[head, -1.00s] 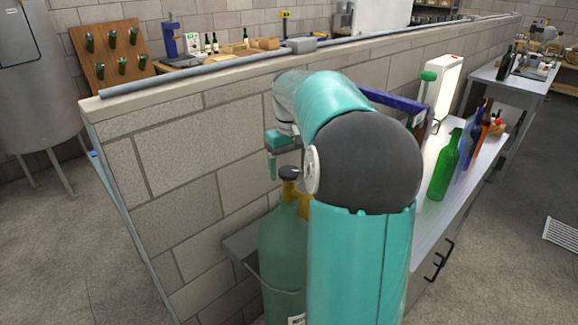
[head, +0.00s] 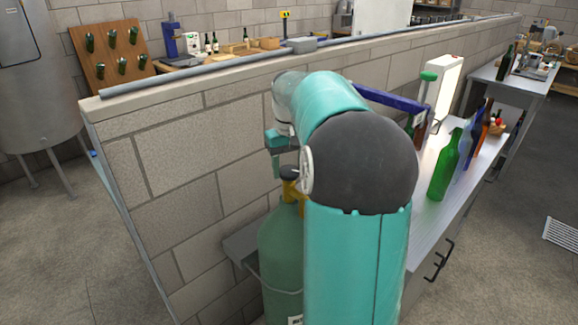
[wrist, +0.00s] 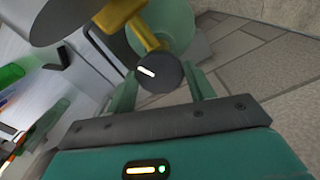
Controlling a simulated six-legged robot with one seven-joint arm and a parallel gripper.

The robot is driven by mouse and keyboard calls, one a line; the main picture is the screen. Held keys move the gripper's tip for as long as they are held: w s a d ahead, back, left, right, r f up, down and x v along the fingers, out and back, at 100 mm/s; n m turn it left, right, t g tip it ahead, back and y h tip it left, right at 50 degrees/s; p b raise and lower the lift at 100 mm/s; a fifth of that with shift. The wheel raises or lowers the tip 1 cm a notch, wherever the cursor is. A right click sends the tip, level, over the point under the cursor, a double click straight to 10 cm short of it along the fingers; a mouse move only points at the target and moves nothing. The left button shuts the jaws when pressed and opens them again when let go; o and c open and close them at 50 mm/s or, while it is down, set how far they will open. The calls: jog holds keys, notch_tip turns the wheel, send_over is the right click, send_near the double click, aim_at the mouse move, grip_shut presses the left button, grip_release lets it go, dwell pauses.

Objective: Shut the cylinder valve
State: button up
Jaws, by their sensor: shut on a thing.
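The green gas cylinder (head: 281,245) stands against the block wall, with a yellow-brass valve and a dark round knob (head: 288,172) on top. In the wrist view the black knob (wrist: 154,73) carries a white mark, and the brass valve body (wrist: 118,14) shows beyond it. My gripper (wrist: 163,80) has one green finger on each side of the knob and is shut on it. In the head view one finger shows left of the knob; the other is hidden behind my arm.
A low block wall (head: 185,165) runs close behind the cylinder. A grey bracket (head: 243,246) is at the cylinder's side. To the right a bench holds a green bottle (head: 445,168), other coloured bottles and a lit panel (head: 449,90).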

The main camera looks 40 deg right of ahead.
aim_at(289, 169)
jog(key=shift+m, duration=2.3)
jog(key=o, duration=1)
jog(key=shift+c, duration=0.2)
notch_tip(289, 169, up, 14)
jog(key=shift+a, duration=0.1)
